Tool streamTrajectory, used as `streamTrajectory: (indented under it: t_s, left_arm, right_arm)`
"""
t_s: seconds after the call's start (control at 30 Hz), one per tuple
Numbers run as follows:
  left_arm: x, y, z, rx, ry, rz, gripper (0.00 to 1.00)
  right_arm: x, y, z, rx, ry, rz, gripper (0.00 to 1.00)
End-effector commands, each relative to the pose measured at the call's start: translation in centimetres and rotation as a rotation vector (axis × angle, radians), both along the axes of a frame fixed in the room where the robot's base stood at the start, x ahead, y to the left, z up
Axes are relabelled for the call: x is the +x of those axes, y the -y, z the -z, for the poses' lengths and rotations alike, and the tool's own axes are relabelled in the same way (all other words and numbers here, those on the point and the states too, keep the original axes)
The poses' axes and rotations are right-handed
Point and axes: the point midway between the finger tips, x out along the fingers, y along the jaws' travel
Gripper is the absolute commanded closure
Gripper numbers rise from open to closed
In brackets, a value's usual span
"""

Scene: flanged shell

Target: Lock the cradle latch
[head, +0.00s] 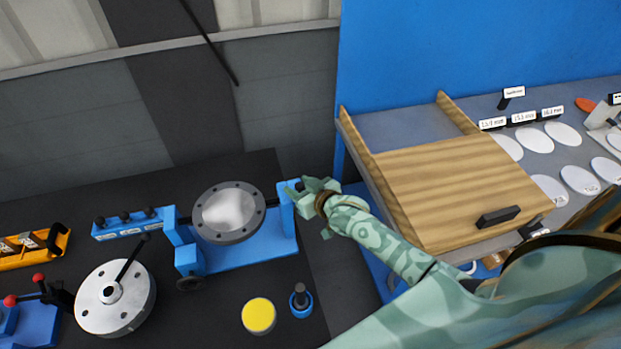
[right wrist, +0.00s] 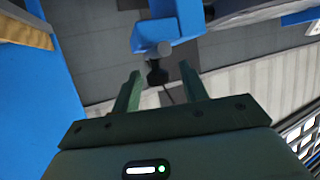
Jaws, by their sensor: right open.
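The blue cradle (head: 247,250) stands on the dark bench and holds the grey flanged shell (head: 228,212) between its two uprights. The latch, a dark knob (right wrist: 157,73) on a grey pin, sticks out of the cradle's blue upright (right wrist: 155,37) in the right wrist view. My right gripper (head: 303,188) is at the cradle's right upright, its fingers spread. In the right wrist view the knob appears between the tips of my right gripper (right wrist: 161,75), with gaps on both sides; I cannot tell whether it lies beyond them. My left gripper is not in view.
A wooden drawer-like board (head: 450,185) with a dark handle is to the right. A yellow disc (head: 258,315) and a small blue holder (head: 301,302) are in front of the cradle. A round metal plate (head: 113,300) with a lever stands at left.

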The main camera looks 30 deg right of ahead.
Motion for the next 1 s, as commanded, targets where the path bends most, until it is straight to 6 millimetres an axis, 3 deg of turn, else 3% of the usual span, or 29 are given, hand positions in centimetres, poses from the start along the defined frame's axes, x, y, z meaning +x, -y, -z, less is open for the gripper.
streamTrajectory:
  t_s: [0.17, 0.4, 0.6, 0.8, 1.0]
  left_arm:
    - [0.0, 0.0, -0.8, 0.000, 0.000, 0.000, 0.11]
    - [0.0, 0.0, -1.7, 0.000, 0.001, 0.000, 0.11]
    - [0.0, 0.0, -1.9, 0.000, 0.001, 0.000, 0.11]
    - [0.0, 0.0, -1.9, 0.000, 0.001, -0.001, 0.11]
    - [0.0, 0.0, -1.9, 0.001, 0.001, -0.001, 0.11]
  right_arm:
    - [-2.8, 0.4, -1.2, -0.001, -0.003, 0.000, 0.56]
    - [-9.0, 1.2, -3.7, 0.000, -0.003, 0.000, 0.56]
    - [-12.9, 1.8, -5.3, -0.001, -0.003, 0.000, 0.56]
    - [-14.6, 2.0, -6.0, -0.001, -0.001, 0.000, 0.56]
    - [-14.7, 2.0, -6.1, 0.000, -0.001, 0.000, 0.56]
